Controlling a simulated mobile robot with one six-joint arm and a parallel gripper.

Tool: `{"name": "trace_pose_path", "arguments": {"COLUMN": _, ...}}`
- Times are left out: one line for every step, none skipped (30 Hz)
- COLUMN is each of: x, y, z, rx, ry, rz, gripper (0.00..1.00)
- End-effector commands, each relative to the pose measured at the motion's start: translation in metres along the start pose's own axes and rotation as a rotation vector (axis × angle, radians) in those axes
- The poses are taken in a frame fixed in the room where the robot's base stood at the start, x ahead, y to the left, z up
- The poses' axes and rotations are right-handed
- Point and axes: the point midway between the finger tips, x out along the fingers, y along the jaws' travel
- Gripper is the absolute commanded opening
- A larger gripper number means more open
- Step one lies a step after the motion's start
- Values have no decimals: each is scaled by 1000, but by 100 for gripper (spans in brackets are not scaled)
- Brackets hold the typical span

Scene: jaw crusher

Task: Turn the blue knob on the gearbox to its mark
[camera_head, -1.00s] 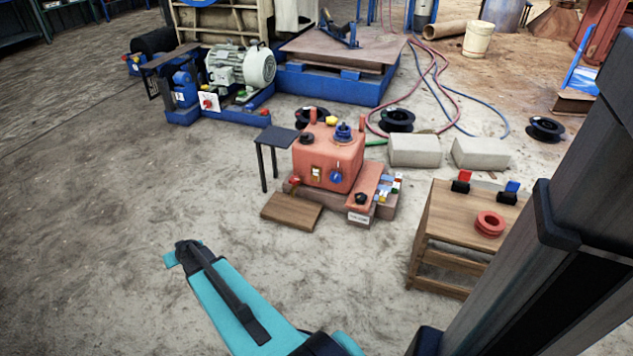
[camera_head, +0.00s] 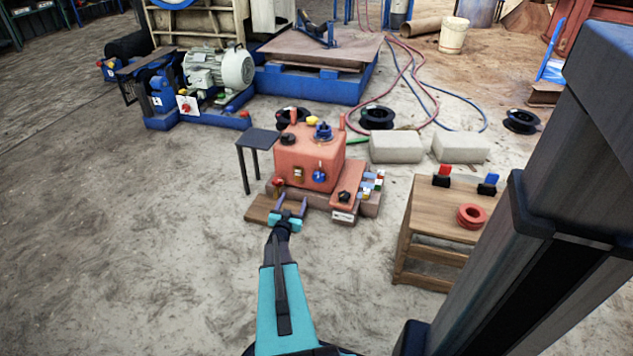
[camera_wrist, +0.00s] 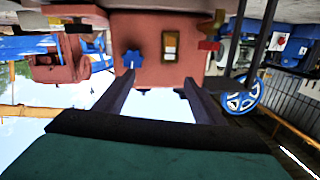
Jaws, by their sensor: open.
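The orange-red gearbox (camera_head: 308,165) stands on a low base in the middle of the head view. The blue knob (camera_head: 319,176) is on its front face, right of a small cream-and-brown plate (camera_head: 298,173). The knob also shows in the wrist view (camera_wrist: 132,59), where the picture is upside down, with a small pale mark at its edge. My gripper (camera_head: 291,205) is in front of the gearbox, low and left of the knob. Its two fingers are apart and empty, with a clear gap to the gearbox face in the wrist view (camera_wrist: 150,88). Another blue knob (camera_head: 323,131) sits on top.
A wooden board (camera_head: 262,208) lies under my gripper. A small dark table (camera_head: 257,139) stands left of the gearbox. Concrete blocks (camera_head: 397,147) lie behind. The floor at left is clear.

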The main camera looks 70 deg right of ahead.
Motion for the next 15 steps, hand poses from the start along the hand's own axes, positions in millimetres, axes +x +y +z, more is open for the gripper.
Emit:
{"name": "trace_pose_path", "arguments": {"x": 6, "y": 19, "z": -1, "rx": 1, "ry": 22, "rz": 36, "gripper": 63}}
{"name": "trace_pose_path", "arguments": {"x": 7, "y": 28, "z": -2, "rx": 1, "ry": 34, "rz": 54, "gripper": 63}}
{"name": "trace_pose_path", "arguments": {"x": 8, "y": 37, "z": -4, "rx": 1, "ry": 47, "rz": 72, "gripper": 63}}
{"name": "trace_pose_path", "arguments": {"x": 9, "y": 43, "z": -5, "rx": 0, "ry": 55, "rz": 84, "gripper": 63}}
{"name": "trace_pose_path", "arguments": {"x": 10, "y": 48, "z": -5, "rx": 0, "ry": 61, "rz": 93, "gripper": 63}}
{"name": "trace_pose_path", "arguments": {"x": 10, "y": 52, "z": -6, "rx": 0, "ry": 66, "rz": 102, "gripper": 63}}
{"name": "trace_pose_path", "arguments": {"x": 10, "y": 54, "z": -6, "rx": 0, "ry": 69, "rz": 106, "gripper": 63}}
{"name": "trace_pose_path", "arguments": {"x": 10, "y": 56, "z": -7, "rx": 0, "ry": 72, "rz": 109, "gripper": 63}}
{"name": "trace_pose_path", "arguments": {"x": 10, "y": 56, "z": -7, "rx": 0, "ry": 73, "rz": 110, "gripper": 63}}
{"name": "trace_pose_path", "arguments": {"x": 10, "y": 56, "z": -7, "rx": 0, "ry": 73, "rz": 110, "gripper": 63}}
{"name": "trace_pose_path", "arguments": {"x": 10, "y": 56, "z": -7, "rx": 0, "ry": 73, "rz": 110, "gripper": 63}}
{"name": "trace_pose_path", "arguments": {"x": 10, "y": 56, "z": -7, "rx": 0, "ry": 73, "rz": 109, "gripper": 63}}
{"name": "trace_pose_path", "arguments": {"x": 10, "y": 56, "z": -7, "rx": 0, "ry": 72, "rz": 109, "gripper": 63}}
{"name": "trace_pose_path", "arguments": {"x": 10, "y": 56, "z": -7, "rx": 0, "ry": 72, "rz": 109, "gripper": 63}}
{"name": "trace_pose_path", "arguments": {"x": 10, "y": 55, "z": -7, "rx": 0, "ry": 72, "rz": 108, "gripper": 63}}
